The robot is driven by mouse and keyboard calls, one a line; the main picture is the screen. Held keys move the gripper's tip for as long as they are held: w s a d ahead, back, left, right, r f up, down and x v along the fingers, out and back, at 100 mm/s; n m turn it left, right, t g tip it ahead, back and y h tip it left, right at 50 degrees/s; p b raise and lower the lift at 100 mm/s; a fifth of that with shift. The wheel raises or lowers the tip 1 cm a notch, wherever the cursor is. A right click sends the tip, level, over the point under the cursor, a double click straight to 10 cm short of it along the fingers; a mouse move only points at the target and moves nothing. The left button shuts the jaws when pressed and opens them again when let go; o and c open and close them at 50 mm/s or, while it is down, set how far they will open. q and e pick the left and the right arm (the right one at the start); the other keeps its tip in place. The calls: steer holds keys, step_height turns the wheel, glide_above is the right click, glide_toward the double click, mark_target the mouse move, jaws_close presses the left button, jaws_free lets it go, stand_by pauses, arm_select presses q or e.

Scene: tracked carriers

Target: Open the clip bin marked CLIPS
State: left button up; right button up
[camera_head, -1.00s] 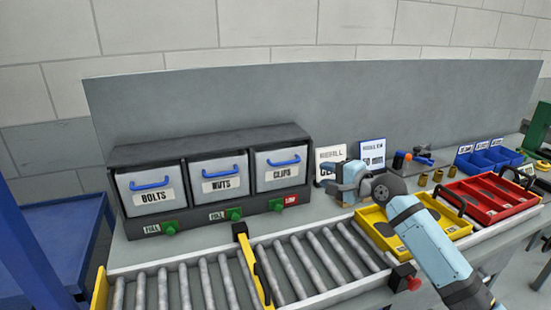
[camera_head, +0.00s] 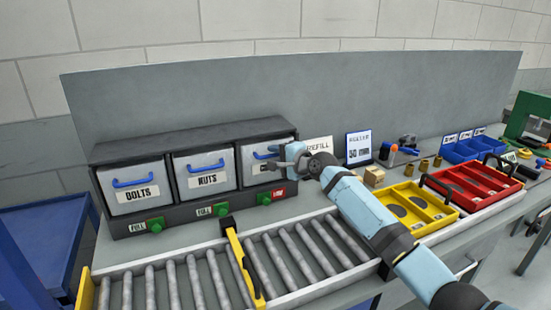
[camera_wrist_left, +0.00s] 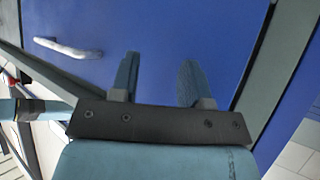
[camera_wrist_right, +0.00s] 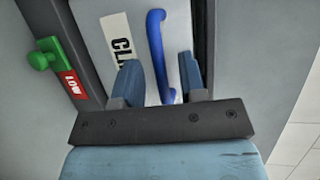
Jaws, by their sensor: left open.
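The clip bin (camera_head: 250,178) is the rightmost of three grey drawers in the dark cabinet and looks shut. My right gripper (camera_head: 283,160) is in front of it and hides part of its label and blue handle (camera_head: 262,156). In the right wrist view, the bin's blue handle (camera_wrist_right: 157,40) lies between the fingers of my right gripper (camera_wrist_right: 159,65). The fingers are apart, and I cannot tell whether they touch the handle. The label (camera_wrist_right: 118,40) shows only "CLI". My left gripper (camera_wrist_left: 159,65) is open and empty in the left wrist view, over a blue surface.
The bolts bin (camera_head: 130,205) and nuts bin (camera_head: 205,165) are to the left. A roller conveyor (camera_head: 210,275) with a yellow gate (camera_head: 243,265) runs in front. Yellow (camera_head: 440,212) and red (camera_head: 465,195) trays sit to the right. A REFILL card (camera_head: 320,144) stands beside the cabinet.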

steer(key=shift+w+a, duration=0.1)
steer(key=shift+c, duration=0.2)
jaws_close()
steer(key=shift+f, duration=0.1)
steer(key=s+d+f+t, duration=0.1)
steer(key=s+d+f, duration=0.1)
steer(key=s+f, duration=0.2)
steer(key=shift+s+f+n+y, duration=0.3)
steer(key=shift+s+f+y, duration=0.1)
steer(key=shift+s, duration=0.6)
